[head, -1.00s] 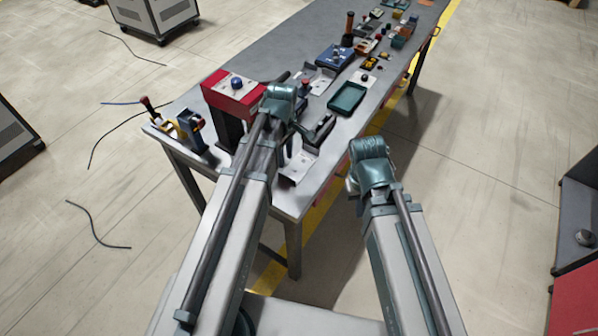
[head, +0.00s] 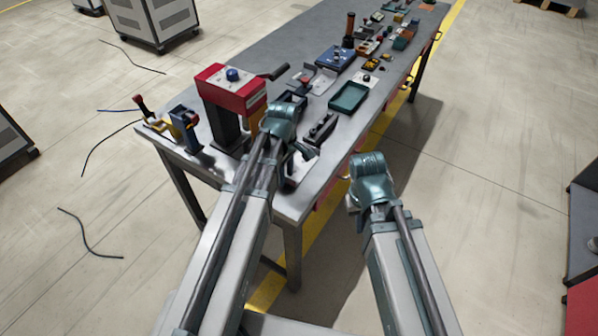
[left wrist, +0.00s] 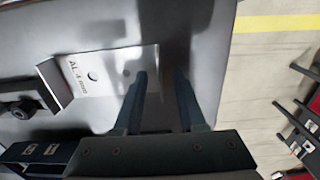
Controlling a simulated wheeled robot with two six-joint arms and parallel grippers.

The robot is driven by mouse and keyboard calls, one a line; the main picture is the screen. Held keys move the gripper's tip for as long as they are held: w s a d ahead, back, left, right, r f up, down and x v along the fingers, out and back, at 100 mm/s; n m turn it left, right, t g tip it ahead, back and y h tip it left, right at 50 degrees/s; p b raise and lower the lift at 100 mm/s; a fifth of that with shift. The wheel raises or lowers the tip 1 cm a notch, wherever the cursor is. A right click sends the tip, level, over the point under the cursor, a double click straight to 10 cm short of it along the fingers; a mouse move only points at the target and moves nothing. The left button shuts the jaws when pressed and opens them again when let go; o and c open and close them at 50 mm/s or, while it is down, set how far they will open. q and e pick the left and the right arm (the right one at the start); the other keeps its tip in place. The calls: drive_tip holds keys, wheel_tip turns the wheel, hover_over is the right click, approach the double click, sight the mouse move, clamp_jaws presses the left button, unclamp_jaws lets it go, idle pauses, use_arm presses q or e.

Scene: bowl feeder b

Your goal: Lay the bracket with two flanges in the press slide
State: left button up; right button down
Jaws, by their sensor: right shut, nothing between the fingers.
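A silver bracket (left wrist: 112,75) lies flat on the table in the left wrist view, with two round holes, printed lettering and an upturned flange at its left end. A second flange seems to stand at its right end. In the head view the bracket (head: 301,168) is partly hidden by my left gripper (head: 300,150). In the left wrist view my left gripper (left wrist: 160,90) is open, its fingers low around the bracket's right end, not visibly closed on it. The red-headed press (head: 232,90) stands beyond; its slide is mostly hidden by my arm. My right gripper (head: 357,170) is shut and empty, off the table's right edge.
A black block fixture (head: 320,129) stands just beyond the bracket. A green tray (head: 349,97), a blue box (head: 337,58) and several small items line the table's right side. A yellow-and-blue tool stand (head: 184,127) is at the left corner.

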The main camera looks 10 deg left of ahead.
use_arm(q)
drive_tip(key=shift+f, duration=0.15)
clamp_jaws()
idle(1.4)
